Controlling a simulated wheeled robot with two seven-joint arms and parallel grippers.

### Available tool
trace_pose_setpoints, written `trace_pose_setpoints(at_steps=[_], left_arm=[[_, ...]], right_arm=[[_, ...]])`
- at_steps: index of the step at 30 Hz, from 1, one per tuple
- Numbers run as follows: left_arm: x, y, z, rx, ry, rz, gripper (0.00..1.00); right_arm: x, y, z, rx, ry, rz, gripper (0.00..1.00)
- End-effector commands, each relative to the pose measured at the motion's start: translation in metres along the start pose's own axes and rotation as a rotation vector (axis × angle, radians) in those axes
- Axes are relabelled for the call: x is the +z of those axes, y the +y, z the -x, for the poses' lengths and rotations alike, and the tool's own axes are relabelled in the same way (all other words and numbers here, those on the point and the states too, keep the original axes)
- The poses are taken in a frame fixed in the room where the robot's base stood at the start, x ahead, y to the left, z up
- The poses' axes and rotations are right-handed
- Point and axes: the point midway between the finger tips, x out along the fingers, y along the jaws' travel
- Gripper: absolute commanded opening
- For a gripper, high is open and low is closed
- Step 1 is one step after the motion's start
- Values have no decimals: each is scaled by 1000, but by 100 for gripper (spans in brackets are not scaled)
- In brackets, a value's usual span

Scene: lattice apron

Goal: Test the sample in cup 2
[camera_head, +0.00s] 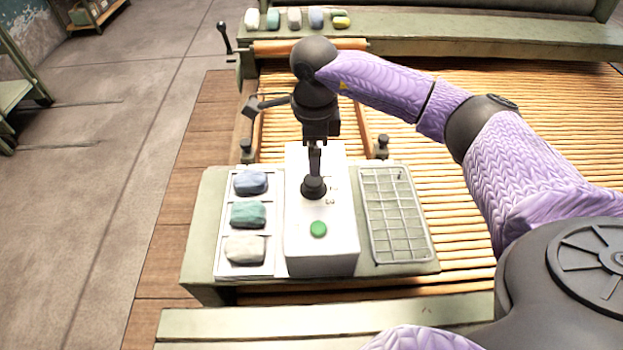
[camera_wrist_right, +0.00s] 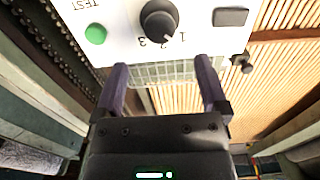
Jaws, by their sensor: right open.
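A white tester box (camera_head: 300,255) stands on the bench with a black dial (camera_head: 313,189) and a green button (camera_head: 318,229) on top. In the right wrist view the dial (camera_wrist_right: 159,19) has the numbers 1, 2 and 3 beside it; the green button (camera_wrist_right: 96,33) is labelled TEST. A white tray (camera_head: 222,262) left of the box holds a blue lump (camera_head: 251,182), a teal lump (camera_head: 248,214) and a whitish lump (camera_head: 245,249). My right gripper (camera_wrist_right: 163,75) is open and empty, over the box near the dial.
A wire rack (camera_head: 398,215) lies right of the box. Several coloured lumps (camera_head: 294,19) sit on the far beam. Wooden slats (camera_head: 470,200) spread to the right. A dark rectangle (camera_wrist_right: 231,17) is on the box face.

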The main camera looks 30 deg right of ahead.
Motion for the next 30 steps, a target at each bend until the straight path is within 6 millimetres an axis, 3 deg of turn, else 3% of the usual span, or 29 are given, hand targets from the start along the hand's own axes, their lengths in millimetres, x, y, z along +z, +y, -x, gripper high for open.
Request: trace_pose_setpoints(at_steps=[3, 9, 19, 30], left_arm=[[2, 0, -14, 0, -13, 0, 0], [1, 0, -25, -1, -28, 1, 0], [-5, 6, -26, 8, -18, 7, 0], [1, 7, -25, 9, -27, 5, 0]], right_arm=[[0, 1, -35, 5, 4, 0, 93], [0, 1, -68, 3, 2, 0, 93], [0, 0, -72, 0, -1, 0, 93], [0, 0, -72, 0, -1, 0, 15]])
